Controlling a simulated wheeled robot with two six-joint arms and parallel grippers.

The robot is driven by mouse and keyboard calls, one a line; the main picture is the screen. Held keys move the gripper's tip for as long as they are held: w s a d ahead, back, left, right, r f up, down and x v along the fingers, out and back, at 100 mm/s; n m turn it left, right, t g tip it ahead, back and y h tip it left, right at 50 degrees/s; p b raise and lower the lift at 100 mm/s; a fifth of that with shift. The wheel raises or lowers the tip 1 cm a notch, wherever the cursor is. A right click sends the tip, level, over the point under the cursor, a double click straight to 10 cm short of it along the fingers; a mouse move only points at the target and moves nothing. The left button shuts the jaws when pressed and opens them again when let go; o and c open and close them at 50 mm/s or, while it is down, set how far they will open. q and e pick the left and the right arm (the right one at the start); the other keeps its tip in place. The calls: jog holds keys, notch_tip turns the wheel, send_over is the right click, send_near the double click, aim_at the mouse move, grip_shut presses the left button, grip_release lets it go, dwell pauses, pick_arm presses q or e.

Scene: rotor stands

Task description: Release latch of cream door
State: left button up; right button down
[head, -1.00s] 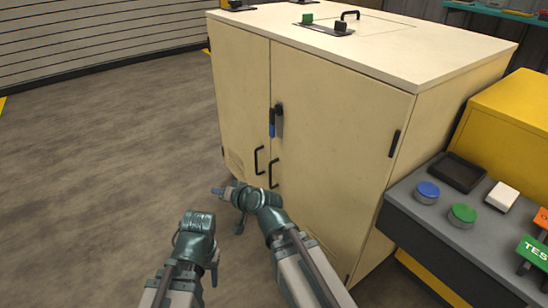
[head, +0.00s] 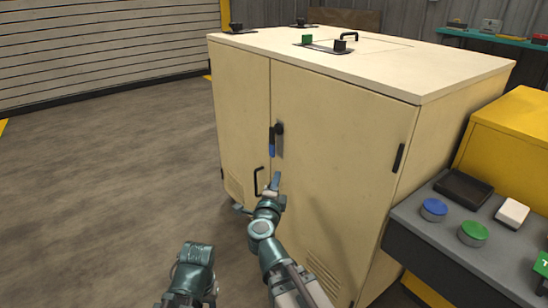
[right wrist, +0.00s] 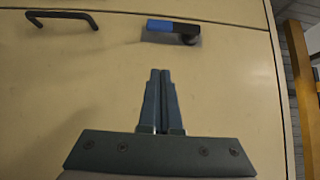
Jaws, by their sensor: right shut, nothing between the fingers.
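The cream door (head: 345,150) is the wide right-hand door of the cabinet, and it is closed. Its latch is a black handle with a blue end (head: 271,150), hanging straight down by the door's left edge. In the right wrist view the latch (right wrist: 160,25) lies across the top, beyond my fingertips. My right gripper (head: 275,181) is shut and empty, below the latch in the head view; its fingers (right wrist: 158,75) are together and apart from the latch. My left gripper (head: 193,255) is low in the head view, its fingers not clearly visible.
A grey console (head: 415,235) with blue and green buttons stands at right. Open floor lies at left.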

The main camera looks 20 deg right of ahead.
send_near(274, 156)
jog(key=w+d+r, duration=0.2)
jog(key=w+d, duration=0.1)
jog(key=d, duration=0.2)
jog(key=w, duration=0.1)
jog(key=w+a, duration=0.1)
jog(key=shift+w+a+r, duration=0.25)
jog(key=shift+w+a, duration=0.05)
jog(key=shift+a, duration=0.05)
